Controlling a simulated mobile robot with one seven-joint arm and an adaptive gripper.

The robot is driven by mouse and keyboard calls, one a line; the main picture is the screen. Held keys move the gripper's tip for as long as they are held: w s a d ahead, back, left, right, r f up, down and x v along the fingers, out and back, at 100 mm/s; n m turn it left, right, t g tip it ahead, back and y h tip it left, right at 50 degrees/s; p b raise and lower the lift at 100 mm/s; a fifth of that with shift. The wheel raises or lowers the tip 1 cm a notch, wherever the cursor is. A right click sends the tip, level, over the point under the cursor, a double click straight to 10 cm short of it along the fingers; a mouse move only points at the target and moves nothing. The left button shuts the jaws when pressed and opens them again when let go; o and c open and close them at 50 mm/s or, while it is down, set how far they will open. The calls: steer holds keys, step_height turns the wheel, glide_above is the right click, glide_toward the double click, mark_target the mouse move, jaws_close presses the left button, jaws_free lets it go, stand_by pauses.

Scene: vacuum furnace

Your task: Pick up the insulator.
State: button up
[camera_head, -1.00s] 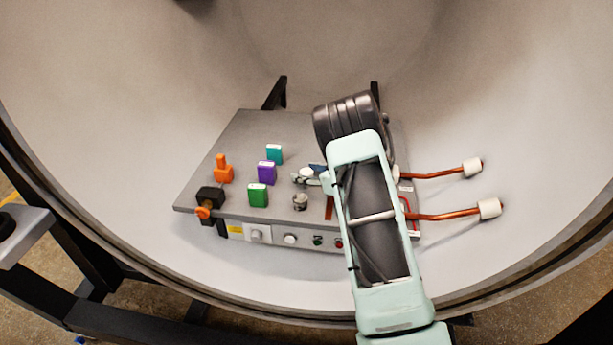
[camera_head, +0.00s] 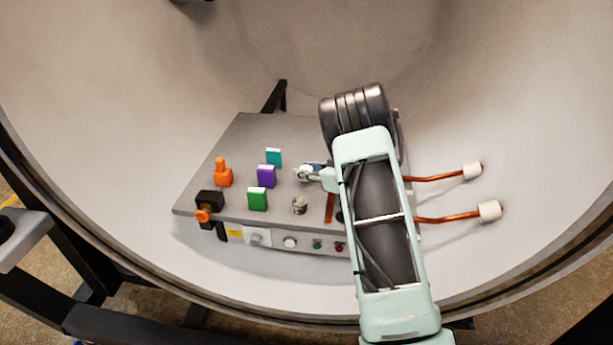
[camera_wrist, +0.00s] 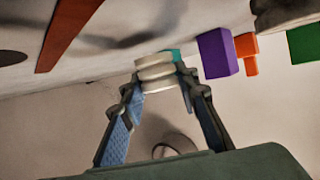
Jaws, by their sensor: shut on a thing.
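The insulator (camera_wrist: 154,70) is a pale, ribbed cylinder between my fingertips in the wrist view. My gripper (camera_wrist: 157,84) is shut on it, with a finger at each side. In the head view my gripper (camera_head: 309,173) is small and partly covered by my arm, over the grey box top right of the purple block. The insulator cannot be made out clearly there. Whether it touches the surface below is hard to tell.
Purple (camera_head: 266,176), teal (camera_head: 273,157), green (camera_head: 257,199) and orange (camera_head: 223,173) blocks stand on the grey box (camera_head: 240,138), left of my gripper. A small metal post (camera_head: 299,205) stands in front. Copper rods with white ends (camera_head: 489,210) stick out at right.

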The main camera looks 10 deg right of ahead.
steer(key=s+a+r, duration=0.1)
steer(key=s+r, duration=0.9)
steer(key=s, duration=0.4)
steer(key=shift+a+r, duration=0.2)
steer(key=shift+r, duration=0.15)
step_height(320, 180, up, 6)
steer(key=w+d+m+t+h, duration=0.1)
steer(key=m+t+h, duration=0.1)
steer(key=m+h, duration=0.4)
steer(key=shift+w+d+r+m+t+h, duration=0.2)
steer(key=shift+m+t+h, duration=0.15)
steer(key=shift+h, duration=0.45)
